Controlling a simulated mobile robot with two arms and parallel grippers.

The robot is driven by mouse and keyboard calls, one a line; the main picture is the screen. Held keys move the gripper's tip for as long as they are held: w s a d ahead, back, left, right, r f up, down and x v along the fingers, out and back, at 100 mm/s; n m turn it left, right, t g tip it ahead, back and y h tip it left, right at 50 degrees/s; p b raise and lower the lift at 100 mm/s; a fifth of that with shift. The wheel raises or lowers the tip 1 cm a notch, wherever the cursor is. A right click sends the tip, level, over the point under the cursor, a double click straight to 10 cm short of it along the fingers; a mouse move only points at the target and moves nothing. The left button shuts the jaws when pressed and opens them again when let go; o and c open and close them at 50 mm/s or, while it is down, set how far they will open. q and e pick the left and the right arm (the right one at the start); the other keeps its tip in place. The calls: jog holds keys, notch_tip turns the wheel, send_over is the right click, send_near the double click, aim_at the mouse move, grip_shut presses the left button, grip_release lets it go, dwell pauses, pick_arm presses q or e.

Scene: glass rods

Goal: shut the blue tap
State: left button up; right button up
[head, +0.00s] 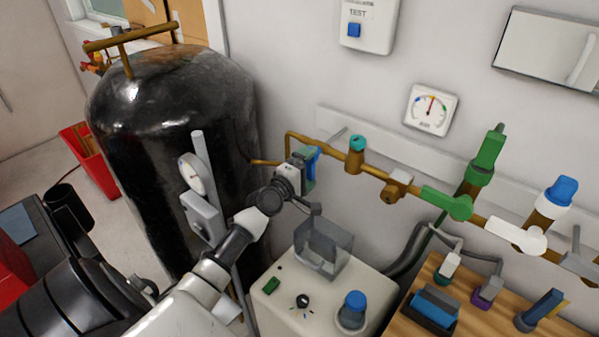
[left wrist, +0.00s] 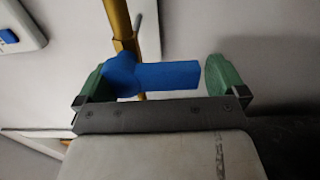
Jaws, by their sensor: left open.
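The blue tap (head: 314,157) sits on the brass pipe by the wall, right of the black tank. In the head view my left gripper (head: 305,170) is at the tap and hides much of it. In the left wrist view the tap's blue lever (left wrist: 170,76) points right, square to the pipe (left wrist: 123,25). My left gripper (left wrist: 155,82) is open, with one green fingertip beside the tap's hub and the other beyond the lever's free end. A gap shows at the free end; I cannot tell whether the hub side touches. My right gripper is not in view.
The pipe runs right past a teal knob (head: 357,143), a green tap (head: 487,155) and a white tap (head: 515,236). A gauge (head: 431,109) hangs above. The black tank (head: 165,120) stands left. A white box (head: 325,285) and a wooden board (head: 450,320) with small items lie below.

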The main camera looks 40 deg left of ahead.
pick_arm(q)
jog(key=s+b, duration=0.1)
jog(key=s, duration=0.9)
jog(key=shift+s+a, duration=0.2)
